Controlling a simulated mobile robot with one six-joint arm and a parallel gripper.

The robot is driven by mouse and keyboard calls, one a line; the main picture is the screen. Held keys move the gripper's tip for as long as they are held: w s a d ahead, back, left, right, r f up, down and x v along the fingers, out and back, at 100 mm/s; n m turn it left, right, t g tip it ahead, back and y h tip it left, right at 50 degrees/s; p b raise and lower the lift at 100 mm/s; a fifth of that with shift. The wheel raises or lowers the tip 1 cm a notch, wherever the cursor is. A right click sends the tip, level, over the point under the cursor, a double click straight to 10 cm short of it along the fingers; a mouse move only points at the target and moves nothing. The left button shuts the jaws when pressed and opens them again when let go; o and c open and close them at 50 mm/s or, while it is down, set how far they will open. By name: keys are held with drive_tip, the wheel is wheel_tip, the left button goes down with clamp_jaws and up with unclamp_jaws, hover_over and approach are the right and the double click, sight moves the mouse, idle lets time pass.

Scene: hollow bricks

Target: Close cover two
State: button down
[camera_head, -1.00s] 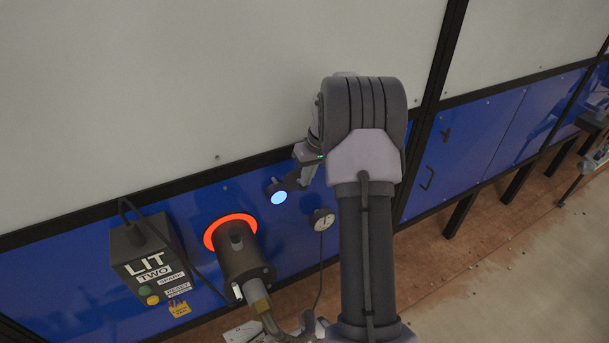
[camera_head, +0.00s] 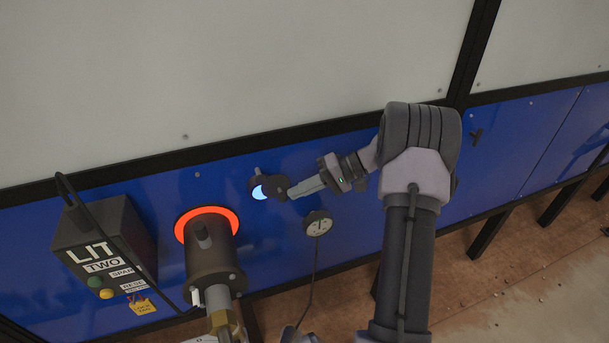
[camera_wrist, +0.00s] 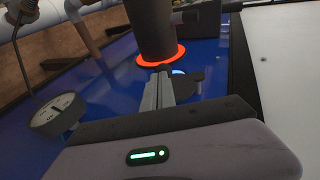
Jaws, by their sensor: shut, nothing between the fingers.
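A small round port glowing pale blue (camera_head: 258,193) sits in the blue panel, right of the orange-lit ring. A dark round cover (camera_head: 273,184) lies over much of it, leaving a bright crescent at its left and lower edge. My gripper (camera_head: 291,193) is shut and empty, its fingertips at the right edge of the cover; I cannot tell whether they touch. In the wrist view my shut fingers (camera_wrist: 158,88) point toward the cover (camera_wrist: 188,84), and a sliver of glow (camera_wrist: 179,72) shows beyond. The fingers hide part of the cover.
A dark burner cylinder (camera_head: 212,262) stands out from the orange ring (camera_head: 181,225). A control box marked LIT TWO (camera_head: 100,250) is at the left. A dial gauge (camera_head: 318,223) with a cable is right below my gripper. Grey panels fill the wall above.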

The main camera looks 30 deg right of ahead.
sight(278, 192)
drive_tip(key=a+f+t+y+b, duration=0.1)
drive_tip(key=a+f+y+b, duration=0.3)
drive_tip(key=b, duration=0.5)
drive_tip(key=shift+w+f+m+t, duration=0.15)
drive_tip(key=shift+w+m+t, duration=0.25)
drive_tip(key=shift+a, duration=0.2)
drive_tip(key=shift+f+b, duration=0.1)
drive_tip(key=shift+b, duration=0.2)
